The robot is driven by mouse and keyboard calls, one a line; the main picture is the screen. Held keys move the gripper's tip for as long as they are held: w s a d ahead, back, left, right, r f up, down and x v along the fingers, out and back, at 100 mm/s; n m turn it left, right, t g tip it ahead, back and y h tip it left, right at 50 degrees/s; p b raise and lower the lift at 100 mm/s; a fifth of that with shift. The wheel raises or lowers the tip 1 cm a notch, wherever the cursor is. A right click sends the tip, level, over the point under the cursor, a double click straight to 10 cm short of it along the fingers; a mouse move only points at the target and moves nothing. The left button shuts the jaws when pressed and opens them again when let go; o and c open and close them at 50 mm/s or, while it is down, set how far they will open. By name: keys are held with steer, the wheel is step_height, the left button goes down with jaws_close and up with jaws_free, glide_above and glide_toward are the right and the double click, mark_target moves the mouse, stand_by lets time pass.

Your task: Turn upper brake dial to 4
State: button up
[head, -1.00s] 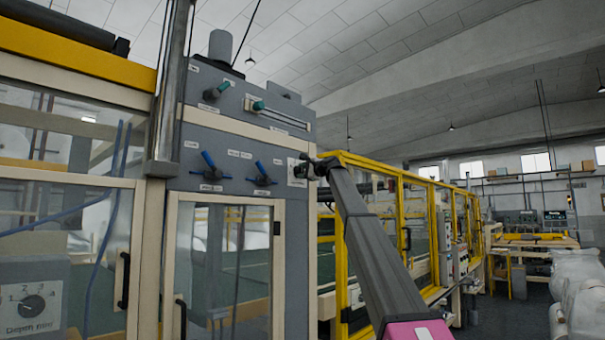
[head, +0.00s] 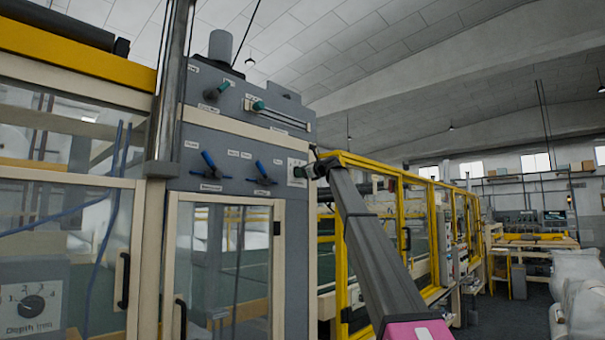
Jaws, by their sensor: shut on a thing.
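A white dial plate (head: 295,172) sits at the right edge of the grey cabinet front. I take it for the upper brake dial; its label is too small to read. My gripper (head: 306,172) is at the right side of this plate, shut on the dial's knob. The knob is dark and mostly hidden by the gripper, so its pointer and setting cannot be read. My arm reaches up to it from the lower right.
Blue-handled levers (head: 209,161) and green-handled controls (head: 222,87) are on the cabinet (head: 240,140) left of my gripper. A separate depth dial (head: 33,303) is at lower left. Yellow-framed guards (head: 405,215) run behind my arm. Wrapped rolls (head: 580,290) stand at right.

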steer(key=shift+f+m, duration=0.1)
steer(key=shift+m, duration=0.4)
steer(key=o, duration=0.9)
steer(key=shift+d, duration=0.1)
steer(key=v, duration=1)
steer(key=shift+s+d, duration=0.25)
steer(key=shift+s, duration=0.05)
